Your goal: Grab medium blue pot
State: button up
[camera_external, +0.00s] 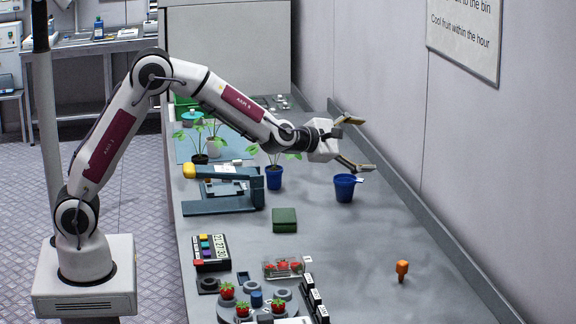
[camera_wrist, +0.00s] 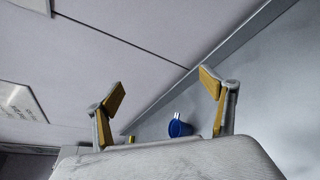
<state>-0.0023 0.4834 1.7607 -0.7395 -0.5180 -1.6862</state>
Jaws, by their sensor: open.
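A blue pot (camera_external: 345,189) with a small white tag at its rim stands upright on the grey bench, near the wall side. Another blue pot (camera_external: 275,178) with a green plant in it stands to its left. My gripper (camera_external: 358,145) is open and empty, above the bench and above the tagged pot, apart from it. In the wrist view a blue pot (camera_wrist: 179,128) shows between the fingers of my gripper (camera_wrist: 160,88), lower and farther off. Its base is partly hidden.
A blue stand (camera_external: 225,205) with a yellow end, a green block (camera_external: 284,220) and a clear punnet of strawberries (camera_external: 284,268) lie to the left and front. An orange item (camera_external: 402,271) stands at front right. The wall (camera_external: 400,110) rises close on the right.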

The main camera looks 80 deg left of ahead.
jog(key=w+a+f+n+g+y, duration=0.1)
jog(key=w+a+f+n+y, duration=0.3)
jog(key=a+f+n, duration=0.5)
jog(key=n+g+y, duration=0.4)
jog(key=n+y, duration=0.2)
jog(key=n, duration=0.2)
send_near(347, 186)
jog(key=x, duration=0.5)
jog(key=shift+w+r, duration=0.35)
jog(key=shift+s+a+f+n, duration=0.15)
jog(key=shift+s+f+n, duration=0.2)
jog(key=shift+f+n, duration=0.15)
jog(key=shift+r, duration=0.1)
jog(key=shift+w+a, duration=0.1)
jog(key=shift+x, duration=1.2)
